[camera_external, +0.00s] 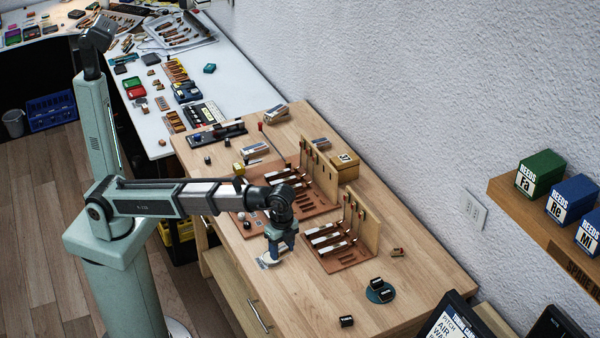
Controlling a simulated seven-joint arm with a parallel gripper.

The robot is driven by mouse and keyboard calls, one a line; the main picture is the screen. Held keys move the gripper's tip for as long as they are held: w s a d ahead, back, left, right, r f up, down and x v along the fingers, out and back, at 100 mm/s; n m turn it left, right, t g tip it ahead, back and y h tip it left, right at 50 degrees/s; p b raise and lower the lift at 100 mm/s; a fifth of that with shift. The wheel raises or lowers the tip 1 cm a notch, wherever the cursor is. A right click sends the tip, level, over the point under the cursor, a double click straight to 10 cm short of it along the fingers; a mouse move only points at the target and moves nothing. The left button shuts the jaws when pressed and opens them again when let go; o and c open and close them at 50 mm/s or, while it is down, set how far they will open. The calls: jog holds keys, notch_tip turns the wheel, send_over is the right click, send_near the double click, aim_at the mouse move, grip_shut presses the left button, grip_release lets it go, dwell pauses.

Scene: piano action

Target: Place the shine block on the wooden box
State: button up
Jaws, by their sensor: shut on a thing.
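My gripper (270,260) points down, low over the worktable's front part, left of the nearer piano-action model. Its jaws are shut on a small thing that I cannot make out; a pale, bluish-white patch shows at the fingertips. A small wooden box (346,168) with a pale label stands on the table behind the farther model, well away from my gripper. Small black blocks with white lettering stand at the front: one on the bare wood (346,321) and two on a round teal mat (388,300). Their lettering is too small to read surely, so I cannot tell which block is shine.
Two piano-action models with upright wooden boards, the nearer (368,225) and the farther (318,170), stand between my gripper and the wall. Small dark pieces (247,225) lie left of the gripper. The table's front right (420,270) is mostly bare. A shelf holds coloured boxes (540,172).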

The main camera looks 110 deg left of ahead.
jog(key=shift+a+r+n, duration=0.4)
jog(key=shift+a+n, duration=0.2)
jog(key=shift+n, duration=0.3)
jog(key=w+a+r+m, duration=0.2)
jog(key=w+a, duration=0.1)
jog(key=a, duration=0.5)
jog(key=w+a+r+m, duration=0.1)
jog(key=w+a, duration=0.2)
jog(key=a, duration=0.4)
notch_tip(320, 180, up, 4)
jog(key=f+m, duration=0.1)
jog(key=m, duration=0.9)
send_over(345, 158)
notch_tip(345, 158, down, 8)
jog(key=shift+f, duration=0.2)
jog(key=shift+f, duration=0.15)
jog(key=o, duration=1)
